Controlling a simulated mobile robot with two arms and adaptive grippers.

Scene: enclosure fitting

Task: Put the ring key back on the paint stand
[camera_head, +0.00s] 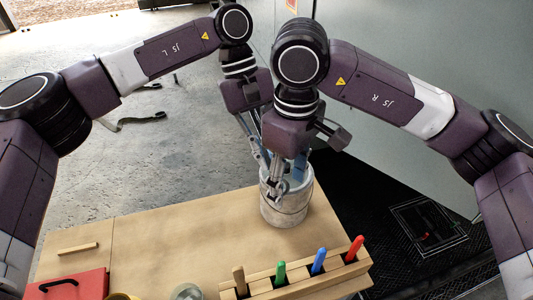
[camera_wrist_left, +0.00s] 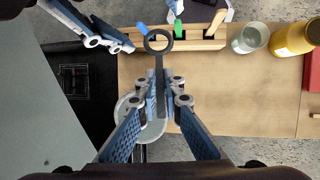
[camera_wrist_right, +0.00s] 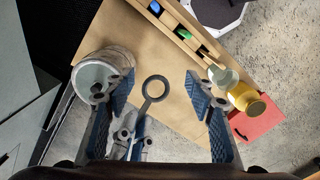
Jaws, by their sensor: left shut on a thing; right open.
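The ring key (camera_wrist_left: 158,62), a dark ring on a straight shank, is held by my left gripper (camera_wrist_left: 163,92), which is shut on the shank. The ring end points out past the fingertips and also shows in the right wrist view (camera_wrist_right: 155,88). A round, pale grey, stained can (camera_head: 287,205) stands on the table and looks like the paint stand; it lies below my left gripper in the left wrist view (camera_wrist_left: 153,130). My right gripper (camera_wrist_right: 160,80) is open, with the ring appearing between its fingers; whether they touch cannot be told. Both grippers overlap the can in the head view.
A wooden rack (camera_head: 262,287) with coloured handles stands at the table's front. A glass cup (camera_wrist_left: 250,38), a yellow jar (camera_wrist_left: 292,38) and a red box (camera_head: 80,287) are nearby. A grey wall (camera_head: 420,60) stands behind right.

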